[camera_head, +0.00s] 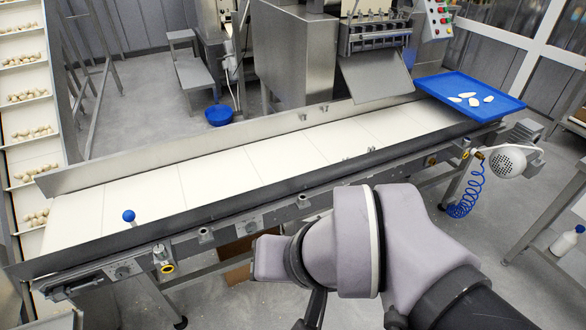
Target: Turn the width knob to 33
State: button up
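My arm (340,240) is folded in the foreground, in front of the rail. Dark parts show below it at the bottom edge, but I cannot make out the fingertips or whether they hold anything. Nothing of mine visibly touches either knob.
The white conveyor belt (215,175) runs across the middle. A blue tray (470,84) holds several white pieces at the right end. A coiled blue hose (467,190) hangs at right.

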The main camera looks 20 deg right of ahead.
aim_at(251, 228)
jog(key=i+j+z, duration=0.1)
jog(key=j+z, duration=0.5)
jog(key=z, duration=0.15)
jog(key=i+j+z, duration=0.1)
jog(key=j+z, duration=0.3)
jog(key=l, duration=0.1)
